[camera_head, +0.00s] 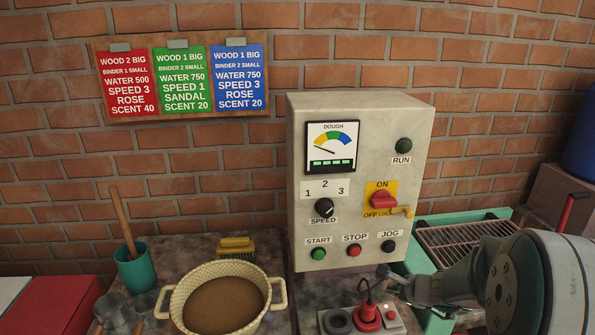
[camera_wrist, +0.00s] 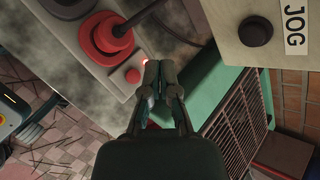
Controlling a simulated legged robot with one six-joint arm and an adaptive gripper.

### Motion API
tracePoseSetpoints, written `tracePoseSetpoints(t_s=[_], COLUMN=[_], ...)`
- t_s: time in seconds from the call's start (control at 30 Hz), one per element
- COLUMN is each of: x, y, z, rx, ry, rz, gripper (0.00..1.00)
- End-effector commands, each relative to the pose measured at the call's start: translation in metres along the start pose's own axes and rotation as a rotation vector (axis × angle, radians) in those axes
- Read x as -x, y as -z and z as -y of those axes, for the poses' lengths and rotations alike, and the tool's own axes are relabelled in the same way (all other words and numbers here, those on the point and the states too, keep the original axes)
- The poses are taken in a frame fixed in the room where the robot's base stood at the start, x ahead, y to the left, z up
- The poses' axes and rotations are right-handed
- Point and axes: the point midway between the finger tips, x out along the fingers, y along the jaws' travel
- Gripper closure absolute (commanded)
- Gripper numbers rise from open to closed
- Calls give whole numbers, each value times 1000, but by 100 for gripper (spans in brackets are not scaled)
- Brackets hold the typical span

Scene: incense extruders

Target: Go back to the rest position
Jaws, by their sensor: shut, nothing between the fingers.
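My gripper (camera_wrist: 155,75) is shut and empty in the wrist view, its fingertips together close to the small red button on the socket box (camera_wrist: 133,75). In the head view my gripper (camera_head: 384,272) comes in from the lower right, in front of the control box (camera_head: 365,130) and above the socket box (camera_head: 390,315). Whether the fingertips touch the box cannot be told. A red plug (camera_head: 367,316) with a dark cable sits in the socket box. The control box carries a dough gauge, a speed knob, a red ON/OFF switch and several buttons.
A pot of brown dough (camera_head: 222,300), a teal cup with a wooden stick (camera_head: 137,268) and a yellow brush (camera_head: 236,247) stand on the left. A green frame with a rack (camera_head: 450,235) lies right. A brick wall closes the back.

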Motion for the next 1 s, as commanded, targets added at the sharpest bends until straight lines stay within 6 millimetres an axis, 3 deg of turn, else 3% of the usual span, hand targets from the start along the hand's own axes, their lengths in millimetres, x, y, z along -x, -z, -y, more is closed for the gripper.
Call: tracePoseSetpoints(t_s=[0.1, 0.2, 0.4, 0.67, 0.8, 1.0], x=[29, 54, 107, 174, 208, 236], y=[-51, -86, -134, -151, -144, -129], z=[-9, -24, -65, -118, -138, -149], rx=[253, 482, 925, 1476, 1743, 1970], ry=[-38, -81, -169, -285, -348, -413], rz=[63, 107, 160, 137, 75, -17], gripper=[100, 100, 100, 100, 100, 100])
